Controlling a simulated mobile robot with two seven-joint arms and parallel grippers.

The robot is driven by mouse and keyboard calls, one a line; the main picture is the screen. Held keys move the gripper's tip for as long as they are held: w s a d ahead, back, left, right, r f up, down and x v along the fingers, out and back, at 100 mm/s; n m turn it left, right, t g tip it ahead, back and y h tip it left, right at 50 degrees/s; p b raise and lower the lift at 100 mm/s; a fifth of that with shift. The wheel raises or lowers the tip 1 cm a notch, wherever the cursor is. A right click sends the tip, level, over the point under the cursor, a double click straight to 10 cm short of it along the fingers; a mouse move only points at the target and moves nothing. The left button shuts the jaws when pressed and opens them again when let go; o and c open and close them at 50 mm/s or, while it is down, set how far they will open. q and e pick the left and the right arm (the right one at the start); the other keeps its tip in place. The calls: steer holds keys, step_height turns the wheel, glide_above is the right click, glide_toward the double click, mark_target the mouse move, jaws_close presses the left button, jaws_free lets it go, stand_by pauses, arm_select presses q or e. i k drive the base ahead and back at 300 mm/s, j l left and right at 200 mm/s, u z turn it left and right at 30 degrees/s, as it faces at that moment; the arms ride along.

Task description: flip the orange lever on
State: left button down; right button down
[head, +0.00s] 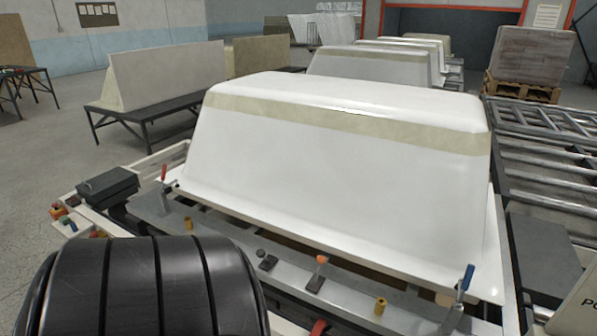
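A small upright lever with an orange-red top (321,260) stands on the grey metal rail (225,237) along the front of the machine, below the white tub shell (330,165). It is too small for me to tell its setting. A clamp with a red handle (164,173) stands at the rail's left end, and one with a blue handle (467,278) at its right end. Another red part (318,327) shows at the bottom edge, mostly cut off. Neither of my grippers is in view.
A large black ribbed form (155,290) covers the lower left and hides part of the machine. Coloured buttons (62,214) sit at the machine's left corner. Yellow pegs (380,306) stand on the rail. A roller conveyor (545,160) lies at right. Open floor (50,150) is at left.

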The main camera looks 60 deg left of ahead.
mark_target(320, 259)
steer(key=u, duration=2.2)
steer(key=i+j, duration=0.1)
steer(key=i, duration=0.4)
steer(key=i+j, duration=0.15)
steer(key=i, duration=0.3)
steer(key=i+j, duration=0.1)
steer(key=i, duration=0.4)
steer(key=z, duration=1.6)
